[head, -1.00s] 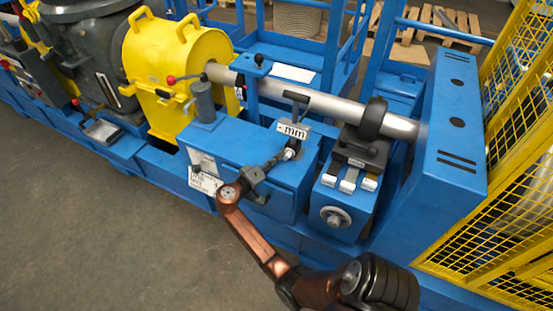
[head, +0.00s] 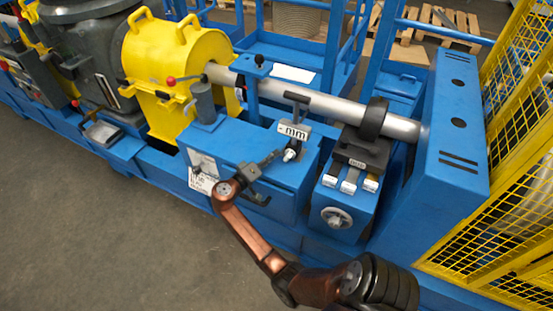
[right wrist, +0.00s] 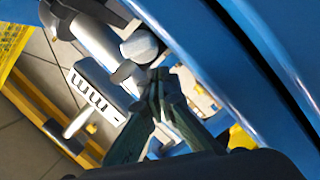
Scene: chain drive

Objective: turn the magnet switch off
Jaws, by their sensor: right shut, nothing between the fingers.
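A small gauge stand with a white "mm" plate (head: 293,131) stands on the blue bench beside the long grey shaft. Below the plate is a small silver round knob (head: 290,155), which looks like the magnet switch; its on or off position is too small to read. My right gripper (head: 277,154) is shut and empty, its tips just left of the knob with a small gap in the head view. In the right wrist view the closed fingertips (right wrist: 159,76) are near a pale round end (right wrist: 139,46) and the mm plate (right wrist: 95,92). My left gripper is out of view.
The shaft (head: 325,102) runs behind the stand from the yellow housing (head: 175,65) to the blue end block (head: 455,115). Yellow mesh fencing (head: 510,200) stands at far right. The grey floor (head: 110,230) is clear.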

